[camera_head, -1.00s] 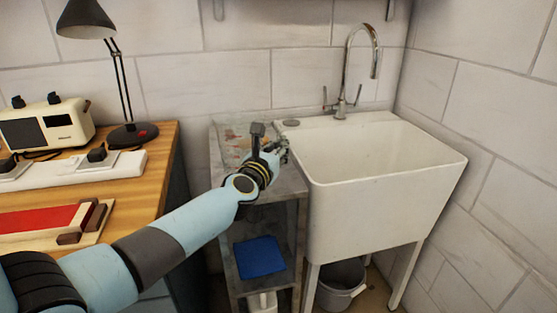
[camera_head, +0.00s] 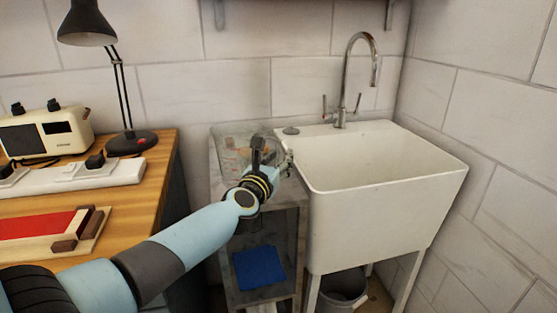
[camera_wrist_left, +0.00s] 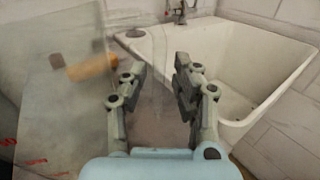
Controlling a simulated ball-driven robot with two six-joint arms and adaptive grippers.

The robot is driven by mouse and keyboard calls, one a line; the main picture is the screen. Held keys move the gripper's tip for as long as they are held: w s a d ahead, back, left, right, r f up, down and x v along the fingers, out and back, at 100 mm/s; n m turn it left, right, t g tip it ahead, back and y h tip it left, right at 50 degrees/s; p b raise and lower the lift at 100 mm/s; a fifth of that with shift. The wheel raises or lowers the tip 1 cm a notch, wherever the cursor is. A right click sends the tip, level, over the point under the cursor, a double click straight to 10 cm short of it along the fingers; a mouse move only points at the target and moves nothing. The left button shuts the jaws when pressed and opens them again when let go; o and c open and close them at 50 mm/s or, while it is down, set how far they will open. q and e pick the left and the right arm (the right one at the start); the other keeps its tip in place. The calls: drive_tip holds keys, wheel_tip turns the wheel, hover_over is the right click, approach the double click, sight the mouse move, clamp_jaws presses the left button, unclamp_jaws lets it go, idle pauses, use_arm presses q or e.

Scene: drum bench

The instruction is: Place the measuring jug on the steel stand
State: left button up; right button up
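The steel stand (camera_head: 228,180) is the grey metal stand left of the sink, with a worn, red-marked top. My left gripper (camera_head: 276,160) is over the right side of its top, beside the sink rim. In the left wrist view, the fingers (camera_wrist_left: 159,78) are apart with a gap between them. Faint clear, glassy outlines show around the gripper in the head view, perhaps the measuring jug. Its shape and contact with the fingers or stand cannot be made out. My right gripper is not in view.
The white sink (camera_head: 400,210) stands close on the right, with a tall tap (camera_head: 346,90). A blue item (camera_head: 259,268) lies on the stand's lower shelf. The wooden bench (camera_head: 150,190) at left carries a lamp (camera_head: 130,142) and a power strip (camera_head: 75,178).

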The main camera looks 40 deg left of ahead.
use_arm(q)
drive_tip(key=shift+s+r, duration=0.1)
drive_tip(key=shift+r, duration=0.05)
drive_tip(key=p+v, duration=0.1)
drive_tip(key=v, duration=1.1)
drive_tip(key=s+d+f+m+g+h, duration=0.1)
drive_tip(key=s+f+m+g, duration=0.2)
drive_tip(key=s+f+m, duration=0.6)
drive_tip(key=s+d+f+m+g+h, duration=0.2)
drive_tip(key=f+m, duration=0.4)
drive_tip(key=f, duration=0.6)
drive_tip(key=s+d+f+m+g+h, duration=0.1)
drive_tip(key=s+f+m+g, duration=0.2)
drive_tip(key=s+f+m, duration=0.6)
drive_tip(key=s+f+m+g+b, duration=0.2)
drive_tip(key=s+f+m+g, duration=0.2)
drive_tip(key=s, duration=0.9)
drive_tip(key=s+d+f+m+g+b, duration=0.1)
drive_tip(key=s+f+m+g, duration=0.3)
drive_tip(key=s+f+m, duration=0.7)
wheel_tip(320, 180, down, 4)
drive_tip(key=shift+s+r+g+b, duration=0.15)
drive_tip(key=shift+s+g+b, duration=0.2)
drive_tip(key=shift+s, duration=0.85)
drive_tip(key=shift+w, duration=0.1)
